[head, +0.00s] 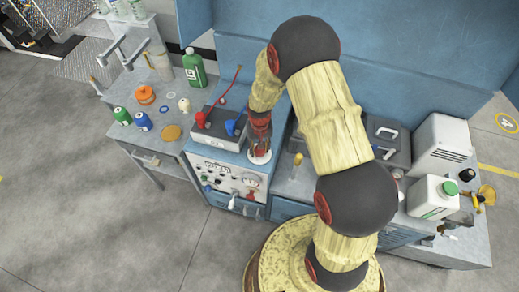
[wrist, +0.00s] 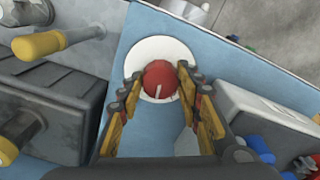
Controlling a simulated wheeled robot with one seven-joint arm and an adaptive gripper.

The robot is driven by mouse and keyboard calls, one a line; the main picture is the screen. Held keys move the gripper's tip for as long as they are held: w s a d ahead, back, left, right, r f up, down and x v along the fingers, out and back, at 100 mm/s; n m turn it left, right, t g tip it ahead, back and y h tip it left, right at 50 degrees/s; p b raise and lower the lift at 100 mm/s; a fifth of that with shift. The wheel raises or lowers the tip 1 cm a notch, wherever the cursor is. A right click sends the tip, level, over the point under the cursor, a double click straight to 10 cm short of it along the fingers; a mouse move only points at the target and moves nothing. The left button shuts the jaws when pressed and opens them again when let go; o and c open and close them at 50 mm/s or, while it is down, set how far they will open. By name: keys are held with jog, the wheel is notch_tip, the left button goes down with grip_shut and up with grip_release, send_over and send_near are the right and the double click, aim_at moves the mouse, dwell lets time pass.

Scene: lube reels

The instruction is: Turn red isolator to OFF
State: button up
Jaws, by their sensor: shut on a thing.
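The red isolator (wrist: 161,72) is a round red knob with a pale line on its face, in the upper middle of the wrist view. The line runs nearly up and down in that picture. A round white plate (wrist: 150,50) lies behind the knob on a blue surface. My gripper (wrist: 160,88) has a finger on each side of the knob and is shut on it. No OFF marking is readable.
A grey box with red and blue terminals (head: 217,130) stands close left of my gripper. A white jug (head: 432,197) stands at the right. The floor at front left is clear.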

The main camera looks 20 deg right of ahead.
jog(key=n, duration=0.3)
jog(key=shift+n+b, duration=0.3)
jog(key=shift+b, duration=0.05)
jog(key=shift+n, duration=1.8)
jog(key=o, duration=1.2)
jog(key=shift+c, duration=0.2)
notch_tip(320, 180, up, 12)
